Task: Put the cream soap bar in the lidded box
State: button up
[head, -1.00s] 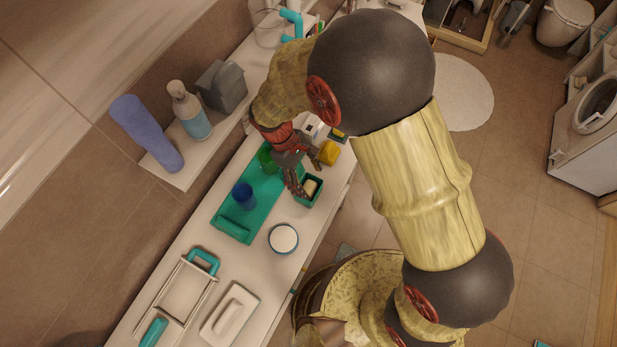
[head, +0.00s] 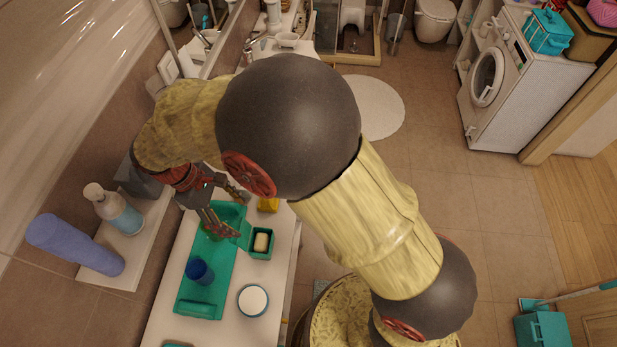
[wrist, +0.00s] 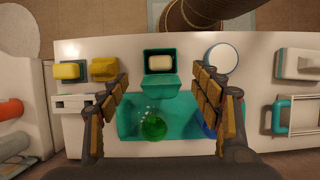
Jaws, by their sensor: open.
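The cream soap bar (head: 261,242) lies inside the small green lidded box (head: 269,255), whose lid stands open toward the tray. In the wrist view the soap (wrist: 160,62) sits within the walls of the box, with the open lid (wrist: 158,85) below it in the picture. My gripper (head: 241,214) is open and empty, up and left of the box in the head view. In the wrist view its fingers (wrist: 160,80) spread to either side of the box, with clear space between them and the soap.
A green tray (head: 185,306) beside the box holds a blue cup (head: 200,271) and a green round item (wrist: 153,126). A yellow block (head: 268,204) and a round white-topped jar (head: 253,300) flank the box. A shelf with bottles runs along the wall.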

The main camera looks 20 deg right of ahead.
jog(key=w+d+r+m+y, duration=0.2)
jog(key=d+r+m, duration=0.1)
jog(key=d+r, duration=0.45)
jog(key=s+d+r+m+t, duration=0.2)
jog(key=s+d+r+m, duration=0.1)
jog(key=d, duration=0.3)
jog(key=s+d+r+m+t+y, duration=0.1)
jog(key=s+d+r+m+t, duration=0.1)
jog(key=s+d+r+m, duration=0.2)
jog(key=s+d+r+m+t+y, duration=0.1)
jog(key=s+d+r+m+t, duration=0.2)
jog(key=d+r, duration=0.4)
jog(key=shift+s+d+m, duration=0.3)
jog(key=shift+s+d, duration=0.35)
jog(key=shift+d, duration=0.6)
jog(key=shift+f, duration=0.15)
notch_tip(320, 180, down, 10)
jog(key=b, duration=1)
